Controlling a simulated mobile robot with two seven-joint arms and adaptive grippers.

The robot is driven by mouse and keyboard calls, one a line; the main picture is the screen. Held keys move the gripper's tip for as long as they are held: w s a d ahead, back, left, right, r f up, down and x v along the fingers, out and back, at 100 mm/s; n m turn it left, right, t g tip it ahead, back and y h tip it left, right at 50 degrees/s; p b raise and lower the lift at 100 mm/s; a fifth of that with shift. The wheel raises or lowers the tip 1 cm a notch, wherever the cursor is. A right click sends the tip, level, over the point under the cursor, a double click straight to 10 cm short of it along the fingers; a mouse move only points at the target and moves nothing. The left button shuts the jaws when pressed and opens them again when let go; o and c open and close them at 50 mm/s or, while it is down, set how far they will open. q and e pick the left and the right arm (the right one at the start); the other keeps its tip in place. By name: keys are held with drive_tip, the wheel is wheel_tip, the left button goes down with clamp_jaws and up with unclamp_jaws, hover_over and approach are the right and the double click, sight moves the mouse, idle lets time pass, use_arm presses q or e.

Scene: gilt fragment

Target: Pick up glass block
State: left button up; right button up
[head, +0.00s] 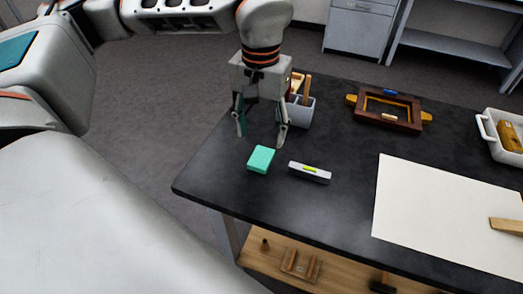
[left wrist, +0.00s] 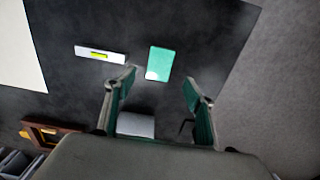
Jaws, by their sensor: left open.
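The glass block (head: 261,159) is a small teal-green block lying flat on the dark table near its left corner. In the left wrist view the glass block (left wrist: 160,63) lies just beyond the fingertips, roughly between their lines. My left gripper (head: 261,138) is open, pointing down, above and behind the block in the head view. Its two fingers (left wrist: 161,88) are apart with nothing between them, and they do not appear to touch the block. My right gripper is not in view.
A grey level with a yellow-green vial (head: 310,172) lies just right of the block. A grey holder (head: 301,112) stands behind the gripper. A wooden frame (head: 390,109), a white sheet (head: 440,212) and a white tray (head: 492,137) lie further right. The table (head: 225,185) ends close left.

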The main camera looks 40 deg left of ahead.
sight(261, 157)
use_arm(q)
wheel_tip(261, 157, down, 8)
drive_tip(key=shift+w+r+b, duration=0.1)
drive_tip(key=shift+r+b, duration=0.05)
drive_tip(key=shift+b, duration=0.35)
drive_tip(key=c, duration=1.3)
